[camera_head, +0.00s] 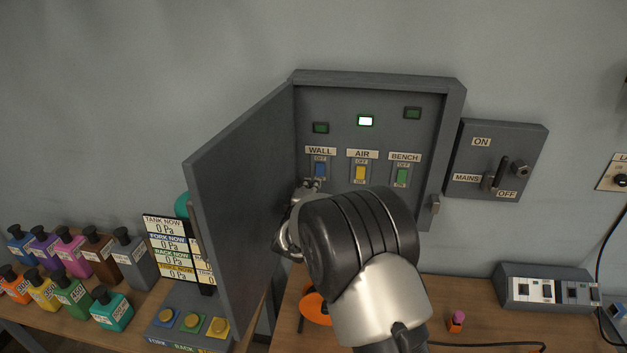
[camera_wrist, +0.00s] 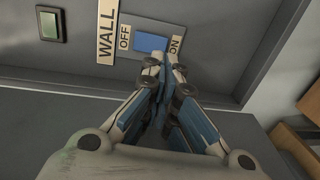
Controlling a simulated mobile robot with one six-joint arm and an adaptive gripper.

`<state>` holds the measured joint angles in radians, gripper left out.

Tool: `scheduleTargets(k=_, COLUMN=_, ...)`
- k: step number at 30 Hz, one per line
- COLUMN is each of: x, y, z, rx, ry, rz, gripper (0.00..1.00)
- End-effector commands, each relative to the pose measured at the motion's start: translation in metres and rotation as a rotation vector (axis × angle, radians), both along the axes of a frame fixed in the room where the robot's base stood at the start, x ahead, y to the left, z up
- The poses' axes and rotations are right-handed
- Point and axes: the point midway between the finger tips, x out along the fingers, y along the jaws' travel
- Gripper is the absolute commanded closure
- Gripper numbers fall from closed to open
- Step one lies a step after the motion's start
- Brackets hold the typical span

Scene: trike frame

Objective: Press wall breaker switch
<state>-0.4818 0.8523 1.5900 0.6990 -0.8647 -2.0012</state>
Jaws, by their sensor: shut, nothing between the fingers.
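The blue WALL breaker switch (camera_head: 320,170) is at the left of a row of three in the open grey breaker box. In the wrist view the blue switch (camera_wrist: 151,42) sits between its OFF and ON labels. My gripper (camera_head: 310,184) is shut and empty, with its fingertips just below the switch. In the wrist view the closed fingertips (camera_wrist: 166,62) are at the switch's near edge, by the ON end. I cannot tell whether they touch it. The WALL indicator (camera_head: 320,128) is dark; it also shows dark in the wrist view (camera_wrist: 48,26).
The yellow AIR switch (camera_head: 360,173) and green BENCH switch (camera_head: 402,176) stand to the right. The AIR indicator (camera_head: 365,121) glows green. The open box door (camera_head: 243,200) stands close left of my gripper. A MAINS lever box (camera_head: 497,160) is further right.

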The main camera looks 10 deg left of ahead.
Motion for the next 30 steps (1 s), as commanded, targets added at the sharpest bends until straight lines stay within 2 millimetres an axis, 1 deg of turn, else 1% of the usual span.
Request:
scheduleTargets(k=1, x=0.010, y=-0.001, z=-0.001, rx=0.001, ry=-0.002, rz=-0.002, gripper=1.00)
scheduleTargets(k=3, x=0.020, y=-0.002, z=-0.003, rx=0.000, ry=0.000, rz=-0.001, gripper=1.00)
scheduleTargets(k=6, x=0.031, y=-0.001, z=-0.005, rx=0.001, ry=0.000, rz=0.000, gripper=1.00)
scheduleTargets(k=9, x=0.038, y=-0.001, z=-0.005, rx=0.000, ry=0.000, rz=0.000, gripper=1.00)
scheduleTargets(k=13, x=0.041, y=-0.002, z=-0.005, rx=0.000, ry=0.000, rz=0.001, gripper=1.00)
scheduleTargets(k=23, x=0.041, y=-0.002, z=-0.006, rx=0.000, ry=-0.003, rz=0.001, gripper=1.00)
scheduleTargets(k=30, x=0.049, y=-0.002, z=-0.013, rx=-0.003, ry=-0.072, rz=-0.001, gripper=1.00)
